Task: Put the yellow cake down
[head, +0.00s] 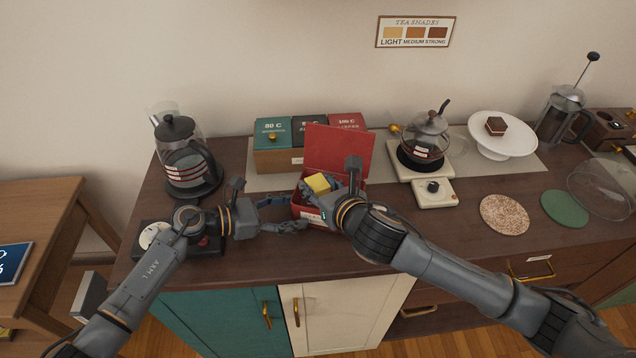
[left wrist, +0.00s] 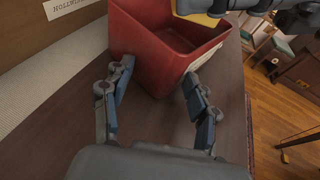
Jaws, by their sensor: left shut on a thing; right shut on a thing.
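The yellow cake (head: 318,183) is a small block over the open red box (head: 338,148). Its edge also shows at the top of the left wrist view (left wrist: 198,19). My right gripper (head: 328,186) is shut on it; its finger contact is partly hidden. The red box has its lid tilted up at the back, and its inside looks empty in the left wrist view (left wrist: 160,50). My left gripper (head: 298,212) is shut on the box's near left corner, with one finger on each side in the left wrist view (left wrist: 158,78).
A glass kettle (head: 186,165) stands left of the box. Lidded tea boxes (head: 275,150) stand behind. A teapot (head: 428,138) on a warmer and a white cake stand (head: 502,143) with a brown cake are to the right. Round mats (head: 505,215) lie at the counter's front right.

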